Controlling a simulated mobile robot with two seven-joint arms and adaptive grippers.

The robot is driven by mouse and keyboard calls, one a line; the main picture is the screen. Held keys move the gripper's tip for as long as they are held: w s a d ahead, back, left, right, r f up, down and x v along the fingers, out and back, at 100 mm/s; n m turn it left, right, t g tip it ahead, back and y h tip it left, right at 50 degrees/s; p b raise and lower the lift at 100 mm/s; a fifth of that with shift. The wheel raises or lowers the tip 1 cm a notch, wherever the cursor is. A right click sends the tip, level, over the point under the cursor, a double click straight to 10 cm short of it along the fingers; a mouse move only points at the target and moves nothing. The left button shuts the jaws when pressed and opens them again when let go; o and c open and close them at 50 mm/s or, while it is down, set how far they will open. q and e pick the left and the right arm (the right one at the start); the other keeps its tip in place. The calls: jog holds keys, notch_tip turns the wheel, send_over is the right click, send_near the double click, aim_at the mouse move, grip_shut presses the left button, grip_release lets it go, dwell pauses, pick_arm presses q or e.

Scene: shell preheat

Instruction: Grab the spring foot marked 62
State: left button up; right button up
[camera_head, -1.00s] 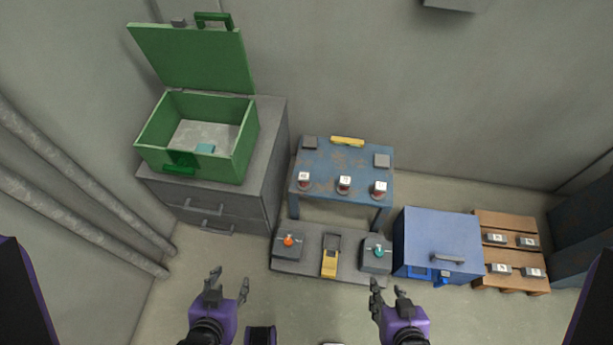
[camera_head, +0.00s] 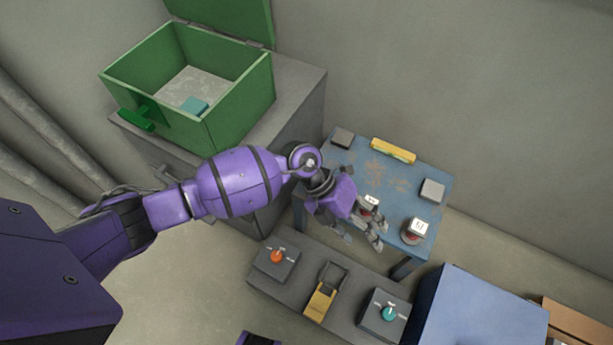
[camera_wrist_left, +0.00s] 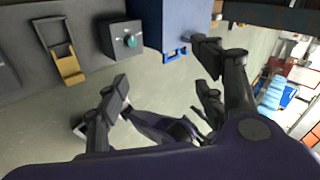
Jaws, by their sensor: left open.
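Spring feet with dark red bodies and white labelled tops stand on the blue table. One (camera_head: 414,231) stands near the front right corner; its number is too small to read surely. Another (camera_head: 371,202) shows just behind my left gripper, mostly covered by it. The third is hidden by my arm or gripper. I cannot tell which is marked 62. My left gripper (camera_head: 362,238) is open over the table's front edge. Its spread fingers (camera_wrist_left: 162,70) show empty in the left wrist view. Dark parts between them may be my right gripper; this is unclear.
The blue table (camera_head: 340,168) also holds a yellow level (camera_head: 393,151) and grey blocks. A low grey bench (camera_head: 252,289) carries an orange knob (camera_head: 277,256), a yellow device (camera_head: 320,300) and a teal knob (camera_head: 389,314). A blue box (camera_head: 480,315) stands right, a green case (camera_head: 240,103) left.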

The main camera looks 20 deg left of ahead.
pick_arm(q)
jog(key=w+a+f+y+b, duration=0.1)
jog(key=w+a+y, duration=0.1)
jog(key=w+a, duration=0.3)
jog(key=w+a+f+t+y+b, duration=0.1)
jog(key=w+a+y+b, duration=0.1)
jog(key=w+a, duration=0.3)
jog(key=w+a+f+m+t+y+b, duration=0.1)
jog(key=w+a+y+b, duration=0.1)
jog(key=w+a+y, duration=0.2)
jog(key=shift+w+a+f, duration=0.15)
jog(key=shift+w+a, duration=0.25)
jog(key=shift+w, duration=0.2)
jog(key=shift+w+a+f, duration=0.1)
jog(key=shift+w+a, duration=0.25)
jog(key=shift+w, duration=0.25)
jog(key=shift+w+a+f+b, duration=0.2)
jog(key=shift+f+b, duration=0.05)
jog(key=shift+b, duration=0.1)
notch_tip(320, 180, down, 2)
jog(key=shift+f+b, duration=0.15)
jog(key=shift+b, duration=0.3)
notch_tip(320, 180, down, 4)
jog(key=shift+f+b, duration=0.25)
jog(key=shift+b, duration=0.75)
jog(key=shift+r, duration=0.1)
jog(key=shift+c, duration=0.6)
jog(key=shift+w, duration=0.15)
jog(key=c, duration=1.4)
